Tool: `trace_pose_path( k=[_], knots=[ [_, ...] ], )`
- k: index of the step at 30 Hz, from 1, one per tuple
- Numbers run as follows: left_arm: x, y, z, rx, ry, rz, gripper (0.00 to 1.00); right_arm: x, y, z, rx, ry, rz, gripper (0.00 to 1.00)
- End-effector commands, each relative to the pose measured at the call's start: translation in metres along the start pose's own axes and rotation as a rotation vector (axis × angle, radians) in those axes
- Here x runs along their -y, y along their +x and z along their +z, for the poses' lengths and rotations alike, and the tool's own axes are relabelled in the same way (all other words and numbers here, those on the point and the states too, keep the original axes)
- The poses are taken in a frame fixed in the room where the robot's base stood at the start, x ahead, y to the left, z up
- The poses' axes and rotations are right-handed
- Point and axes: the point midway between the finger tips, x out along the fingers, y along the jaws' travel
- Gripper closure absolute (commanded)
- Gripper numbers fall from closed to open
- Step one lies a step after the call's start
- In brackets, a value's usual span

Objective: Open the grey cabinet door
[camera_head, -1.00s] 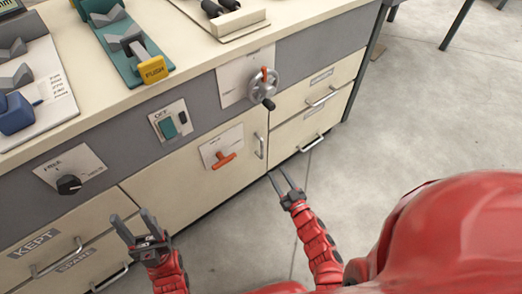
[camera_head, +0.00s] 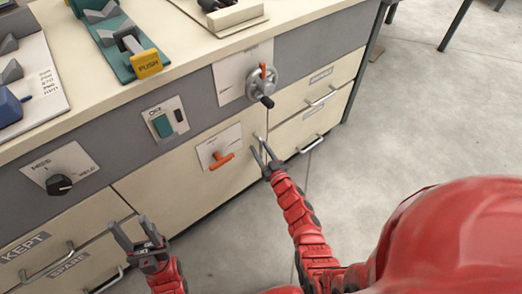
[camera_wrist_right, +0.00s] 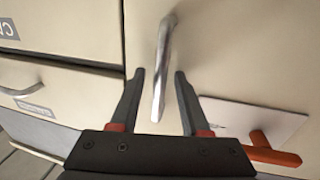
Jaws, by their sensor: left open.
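The cabinet door (camera_head: 180,195) is a cream panel in the grey-and-cream bench front and looks shut. Its upright metal handle (camera_wrist_right: 161,65) is near the door's right edge in the head view, mostly hidden there by my right gripper. My right gripper (camera_head: 259,146) is open at the handle. In the right wrist view the handle stands between its two spread fingers (camera_wrist_right: 160,76), with a gap on each side. An orange lever (camera_head: 222,160) on a pale plate is on the same door. My left gripper (camera_head: 130,222) is open and empty in front of the left drawers.
Drawers with bar handles (camera_head: 312,144) are right of the door, and labelled drawers (camera_head: 45,258) are at lower left. A handwheel (camera_head: 262,84) juts out above the door. A switch plate (camera_head: 168,121) and a black dial (camera_head: 60,184) sit left of it. The floor at right is clear.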

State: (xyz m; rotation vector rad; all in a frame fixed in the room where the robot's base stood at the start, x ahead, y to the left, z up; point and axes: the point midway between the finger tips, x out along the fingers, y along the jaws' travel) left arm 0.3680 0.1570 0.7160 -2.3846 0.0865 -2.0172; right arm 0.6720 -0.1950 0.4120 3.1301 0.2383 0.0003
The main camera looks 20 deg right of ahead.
Motion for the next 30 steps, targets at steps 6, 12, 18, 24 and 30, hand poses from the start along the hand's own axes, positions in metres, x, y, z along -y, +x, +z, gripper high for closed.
trace_pose_path(
  k=[6,12,18,24,30],
  knots=[
    [0.0000,0.0000,0.0000,0.000,0.000,0.000,0.47,0.0000,-0.0002,0.0000,0.000,0.000,0.000,0.94],
    [0.0000,0.0000,0.0000,0.000,0.000,0.000,0.47,0.0000,-0.0002,0.0000,0.000,0.000,0.000,1.00],
    [0.0000,-0.0001,0.0001,0.000,0.000,0.000,0.47,0.0000,-0.0002,0.0000,0.000,0.000,0.000,1.00],
    [0.0000,0.0000,0.0000,0.000,0.000,0.000,0.47,0.0001,-0.0003,0.0001,0.000,0.000,0.000,1.00],
    [0.0000,0.0000,0.0000,0.000,0.000,0.000,0.47,0.0002,-0.0003,0.0001,0.000,0.000,0.000,1.00]
  ],
)
